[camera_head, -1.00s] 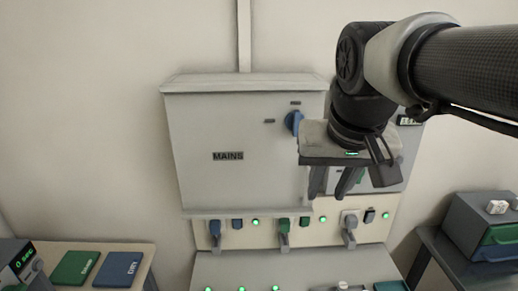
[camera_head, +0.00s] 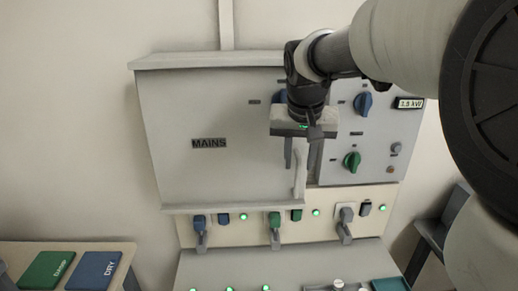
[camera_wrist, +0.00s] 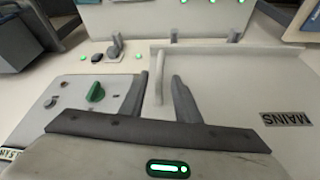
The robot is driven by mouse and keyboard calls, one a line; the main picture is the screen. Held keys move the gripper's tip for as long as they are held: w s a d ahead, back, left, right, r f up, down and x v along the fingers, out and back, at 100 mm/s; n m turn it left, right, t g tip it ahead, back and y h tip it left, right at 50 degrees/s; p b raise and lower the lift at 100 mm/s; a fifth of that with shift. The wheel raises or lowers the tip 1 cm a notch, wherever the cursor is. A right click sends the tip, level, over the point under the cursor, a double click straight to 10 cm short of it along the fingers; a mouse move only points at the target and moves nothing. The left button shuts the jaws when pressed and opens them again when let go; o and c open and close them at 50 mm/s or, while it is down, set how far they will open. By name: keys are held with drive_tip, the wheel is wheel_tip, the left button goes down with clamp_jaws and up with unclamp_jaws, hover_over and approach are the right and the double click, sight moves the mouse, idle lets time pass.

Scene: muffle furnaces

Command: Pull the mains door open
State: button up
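The mains door (camera_head: 215,165) is a large pale grey panel with a dark MAINS label (camera_head: 209,143); it appears closed. Its pale upright bar handle (camera_head: 300,176) is near the lower right edge. My gripper (camera_head: 295,165) is in front of the handle, fingers pointing at the door. In the wrist view, which shows the scene upside down, my gripper (camera_wrist: 158,76) is open and the handle (camera_wrist: 159,68) shows between its two dark fingertips. Contact with the handle cannot be told. My wrist covers much of a blue knob (camera_head: 279,97) on the door.
Below runs a socket strip (camera_head: 258,232) with plugs and green lights. Green and blue mats (camera_head: 95,270) lie on a table at lower left.

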sight(298, 170)
drive_tip(key=x, duration=0.6)
drive_tip(key=shift+w+f, duration=0.1)
drive_tip(key=shift+f, duration=0.1)
clamp_jaws()
